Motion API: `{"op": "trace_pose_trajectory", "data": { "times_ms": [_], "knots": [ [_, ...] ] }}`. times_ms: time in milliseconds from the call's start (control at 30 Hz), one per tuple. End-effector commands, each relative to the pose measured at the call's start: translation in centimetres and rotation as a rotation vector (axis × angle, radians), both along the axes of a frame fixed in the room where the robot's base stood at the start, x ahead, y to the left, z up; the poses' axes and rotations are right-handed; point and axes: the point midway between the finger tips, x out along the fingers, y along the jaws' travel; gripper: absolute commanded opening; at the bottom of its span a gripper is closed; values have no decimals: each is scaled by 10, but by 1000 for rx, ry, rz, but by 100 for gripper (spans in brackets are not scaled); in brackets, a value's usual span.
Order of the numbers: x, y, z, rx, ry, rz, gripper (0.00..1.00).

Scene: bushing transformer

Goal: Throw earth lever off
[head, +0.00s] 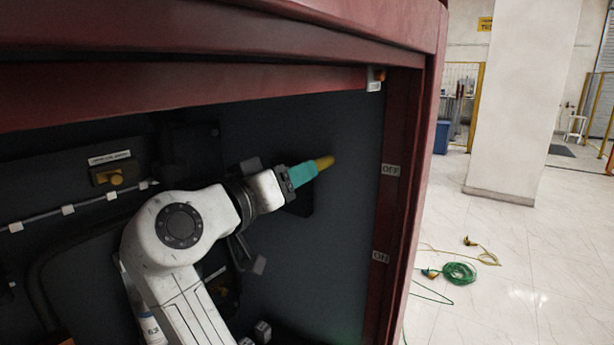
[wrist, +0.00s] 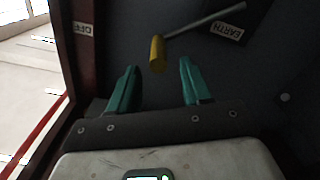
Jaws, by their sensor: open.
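The earth lever is a thin metal rod with a yellow grip (wrist: 157,53) at its end. In the wrist view the rod runs from the grip up to the right, past an EARTH label (wrist: 226,31). My gripper (wrist: 158,68) is open, with its teal fingers apart on either side of the line to the grip. The grip's near end appears around the fingertips; I cannot tell the depth or any contact. In the head view the yellow grip (head: 325,162) shows just beyond my fingers (head: 302,174), and my gripper hides the rod.
On the red cabinet frame, an OFF label (head: 391,170) is level with the grip and an ON label (head: 381,257) is lower. Another yellow switch (head: 115,178) and a rail with white clips (head: 68,210) are at the left. A green cable coil (head: 459,273) lies on the floor outside.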

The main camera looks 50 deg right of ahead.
Motion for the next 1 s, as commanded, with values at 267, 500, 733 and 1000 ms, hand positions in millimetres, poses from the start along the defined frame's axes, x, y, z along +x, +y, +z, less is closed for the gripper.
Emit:
{"op": "trace_pose_trajectory", "data": {
  "times_ms": [267,500,733,1000],
  "knots": [
    [-1,36,-1,0,-1,1,48],
    [-1,40,0,0,0,0,48],
    [-1,40,0,0,0,0,48],
    [-1,40,0,0,-1,0,48]
  ]
}}
